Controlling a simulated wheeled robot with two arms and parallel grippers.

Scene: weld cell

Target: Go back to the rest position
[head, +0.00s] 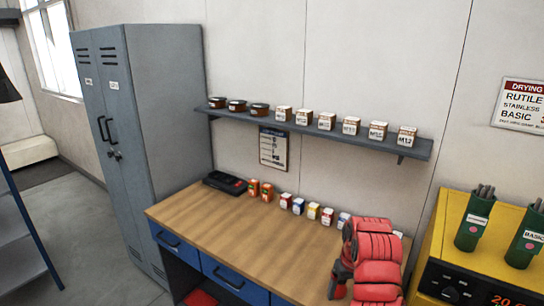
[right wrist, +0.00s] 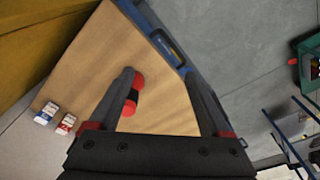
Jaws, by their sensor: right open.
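My right gripper (right wrist: 157,78) is open in the right wrist view, its two dark fingers spread over the wooden workbench (right wrist: 150,60). Nothing is held between the fingertips. A small red and black item (right wrist: 131,97) shows beside the left finger; I cannot tell whether it touches. In the head view my red right arm is over the right end of the workbench (head: 230,235), and its gripper (head: 340,280) is mostly hidden by the arm. My left gripper is in neither view.
Several small boxes (head: 285,200) and a black device (head: 225,183) stand along the bench's back. A wall shelf (head: 300,127) holds tins and boxes above. A grey locker (head: 150,130) is left, a yellow cabinet (head: 445,245) right. Floor (head: 90,235) is open at left.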

